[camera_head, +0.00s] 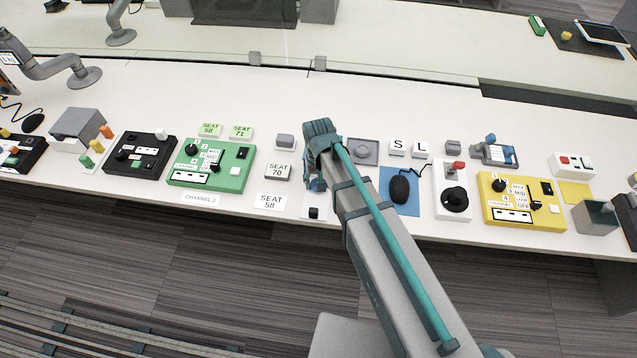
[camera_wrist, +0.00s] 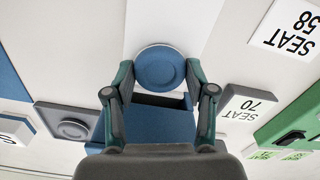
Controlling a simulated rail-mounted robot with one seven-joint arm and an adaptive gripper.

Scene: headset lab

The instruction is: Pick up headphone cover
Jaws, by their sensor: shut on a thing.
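My gripper (camera_head: 316,184) is low over the middle of the white table, beside a grey SEAT 70 block. In the wrist view its two teal fingers (camera_wrist: 160,75) stand on either side of a round blue pad with a pale rim, which looks like the headphone cover (camera_wrist: 160,64). The fingers are shut on it. A dark gap and a blue surface show between the fingers below the disc; I cannot tell what they belong to. In the head view my gripper and arm hide the cover. I cannot tell whether it touches the table.
The SEAT 70 block (camera_wrist: 245,104) and a green control box (camera_head: 211,165) lie to the gripper's left in the head view. A grey square with a round knob (camera_head: 363,152), a black mouse (camera_head: 400,189) on a blue mat and a yellow box (camera_head: 522,202) lie to its right.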

